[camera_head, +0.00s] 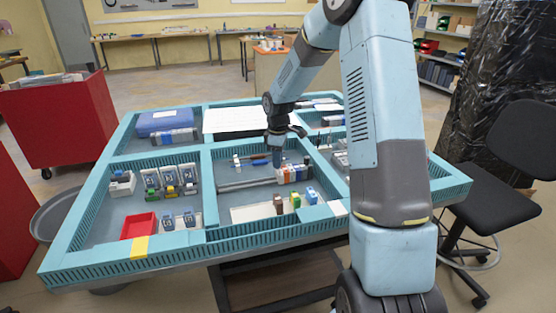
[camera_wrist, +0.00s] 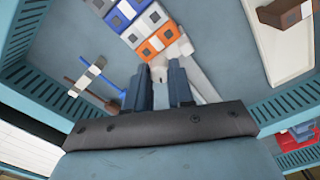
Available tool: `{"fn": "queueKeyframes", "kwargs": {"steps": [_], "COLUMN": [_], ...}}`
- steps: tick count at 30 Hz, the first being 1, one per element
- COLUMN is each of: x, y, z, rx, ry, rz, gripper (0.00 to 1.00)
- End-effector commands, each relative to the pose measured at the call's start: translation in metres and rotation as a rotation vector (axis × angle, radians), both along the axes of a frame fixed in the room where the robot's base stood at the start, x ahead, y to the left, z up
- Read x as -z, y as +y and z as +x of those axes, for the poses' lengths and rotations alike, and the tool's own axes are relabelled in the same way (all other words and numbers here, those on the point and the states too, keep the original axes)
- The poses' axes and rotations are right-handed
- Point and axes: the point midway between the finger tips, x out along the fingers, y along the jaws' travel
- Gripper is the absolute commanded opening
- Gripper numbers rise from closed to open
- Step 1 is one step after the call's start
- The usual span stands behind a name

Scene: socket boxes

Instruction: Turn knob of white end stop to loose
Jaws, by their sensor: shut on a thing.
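The white end stop (camera_wrist: 180,49) sits on the grey rail (camera_wrist: 207,88), against the orange terminal block (camera_wrist: 157,42) at the end of a row. My gripper (camera_wrist: 163,72) points down at it, and its two dark blue fingers are shut on the pale knob part of the end stop. The knob's turn position is mostly hidden between the fingers. In the head view my gripper (camera_head: 277,161) stands over the left end of the terminal block row (camera_head: 295,173), which is mounted on the rail (camera_head: 245,184). The end stop is too small there to make out clearly.
Screwdrivers (camera_wrist: 97,88) lie beside the rail in the same compartment. Teal dividers (camera_head: 208,190) bound the compartment. Coloured blocks (camera_head: 296,200) stand near its front. A red bin (camera_head: 138,225) and other parts are in the left compartment.

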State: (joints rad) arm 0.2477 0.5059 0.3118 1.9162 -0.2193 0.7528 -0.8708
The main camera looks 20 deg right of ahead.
Motion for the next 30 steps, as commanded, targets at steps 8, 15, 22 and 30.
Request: {"fn": "queueKeyframes", "kwargs": {"steps": [8,15,22,30], "x": [-0.0018,-0.0019,-0.0019,-0.002], "y": [-0.001,-0.0006,-0.0005,-0.0002], "z": [0.002,0.0022,0.0023,0.0023], "rx": [-0.243,-0.403,-0.492,-0.527], "ry": [-0.006,-0.006,-0.006,-0.007], "rz": [-0.001,-0.001,-0.001,-0.001], "gripper": [0.0,0.0,0.0,0.0]}}
